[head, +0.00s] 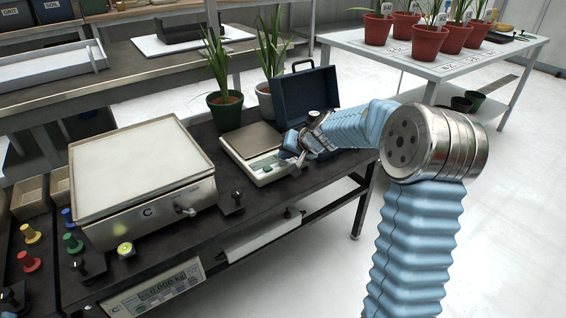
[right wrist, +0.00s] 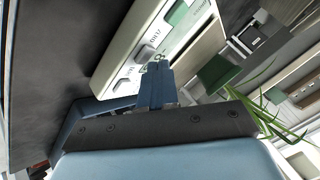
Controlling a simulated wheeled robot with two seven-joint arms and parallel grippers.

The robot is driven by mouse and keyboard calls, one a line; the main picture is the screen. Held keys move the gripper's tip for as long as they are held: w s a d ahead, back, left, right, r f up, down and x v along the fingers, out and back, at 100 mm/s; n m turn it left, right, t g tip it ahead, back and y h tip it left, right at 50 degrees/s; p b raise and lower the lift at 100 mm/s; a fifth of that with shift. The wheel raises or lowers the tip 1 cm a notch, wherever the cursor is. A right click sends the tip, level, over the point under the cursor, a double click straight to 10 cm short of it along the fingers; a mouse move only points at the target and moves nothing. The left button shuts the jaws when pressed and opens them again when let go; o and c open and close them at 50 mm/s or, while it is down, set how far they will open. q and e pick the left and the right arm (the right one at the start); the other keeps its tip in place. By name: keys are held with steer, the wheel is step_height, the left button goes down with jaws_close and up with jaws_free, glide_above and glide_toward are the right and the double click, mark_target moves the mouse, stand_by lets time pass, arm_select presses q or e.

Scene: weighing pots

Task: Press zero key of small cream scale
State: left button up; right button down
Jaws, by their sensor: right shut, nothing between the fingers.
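The small cream scale (head: 275,178) stands on the dark bench, with a brown-grey pan (head: 253,139) on top and a greenish display on its front panel. My right gripper (head: 287,156) is at the right end of that panel. The scale also fills the upper middle of the right wrist view (right wrist: 128,38), with light grey keys (right wrist: 122,85) and printed labels. There the shut, empty right fingers (right wrist: 157,68) point at the panel beside the keys. They hide part of it, and I cannot tell whether they touch a key. My left gripper is out of view.
A large scale (head: 140,165) marked C stands to the left, with a black knob (head: 232,203) between the scales. Behind the small scale are two potted plants (head: 225,108) and an open blue case (head: 307,92). Coloured knobs (head: 73,243) stand at the bench's left end.

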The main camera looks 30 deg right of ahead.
steer(key=shift+f+b, duration=0.45)
stand_by(0.4)
stand_by(0.3)
steer(key=shift+r+p, duration=0.65)
steer(key=shift+r, duration=0.2)
step_height(320, 180, up, 5)
steer(key=p, duration=0.4)
stand_by(0.7)
